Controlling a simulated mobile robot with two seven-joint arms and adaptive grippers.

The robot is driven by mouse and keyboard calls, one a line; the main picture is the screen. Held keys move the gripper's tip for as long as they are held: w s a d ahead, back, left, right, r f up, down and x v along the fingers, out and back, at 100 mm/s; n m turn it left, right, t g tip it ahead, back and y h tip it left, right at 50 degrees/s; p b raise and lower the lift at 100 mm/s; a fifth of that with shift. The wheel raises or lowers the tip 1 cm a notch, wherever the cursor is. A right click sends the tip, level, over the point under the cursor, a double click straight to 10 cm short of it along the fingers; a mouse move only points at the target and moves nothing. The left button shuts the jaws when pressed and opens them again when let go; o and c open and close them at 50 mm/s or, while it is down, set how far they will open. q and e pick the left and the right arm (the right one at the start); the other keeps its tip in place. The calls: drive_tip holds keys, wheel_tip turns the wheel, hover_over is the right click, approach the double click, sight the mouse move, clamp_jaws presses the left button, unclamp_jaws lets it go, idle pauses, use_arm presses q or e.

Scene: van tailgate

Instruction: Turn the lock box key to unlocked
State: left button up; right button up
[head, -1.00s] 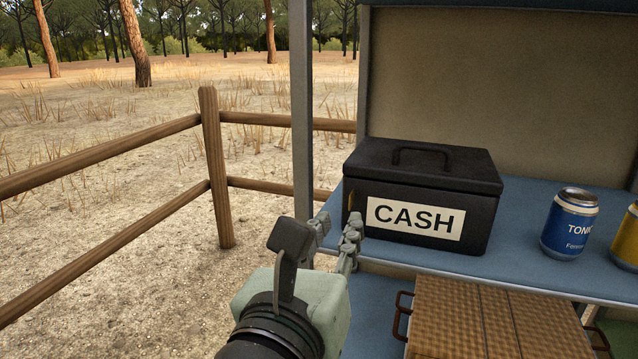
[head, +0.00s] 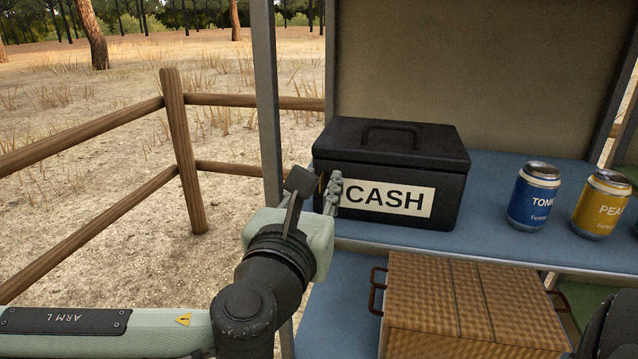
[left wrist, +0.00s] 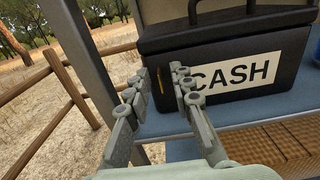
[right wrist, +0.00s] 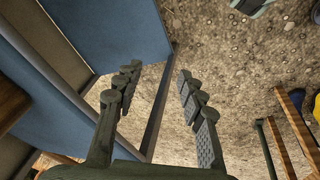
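The lock box is a black cash box (head: 392,150) with a white CASH label and a top handle, standing on the blue shelf. Its brass-coloured key (left wrist: 159,79) is upright on the front face, left of the label; in the head view it is mostly hidden by my left gripper (head: 325,186). My left gripper is open in front of the box's left end. In the left wrist view its fingertips (left wrist: 161,73) lie to either side of the key, with gaps. My right gripper (right wrist: 160,72) is open and empty, away from the box, above gravelly ground.
A blue can (head: 535,196) and a yellow can (head: 600,204) stand right of the box on the blue shelf (head: 490,222). A wicker basket (head: 460,300) sits below. A metal post (head: 268,100) stands just left of the box. A wooden fence (head: 183,150) is farther left.

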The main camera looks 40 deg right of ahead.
use_arm(q)
clamp_jaws()
use_arm(e)
drive_tip(key=shift+s, duration=0.1)
drive_tip(key=shift+s, duration=0.2)
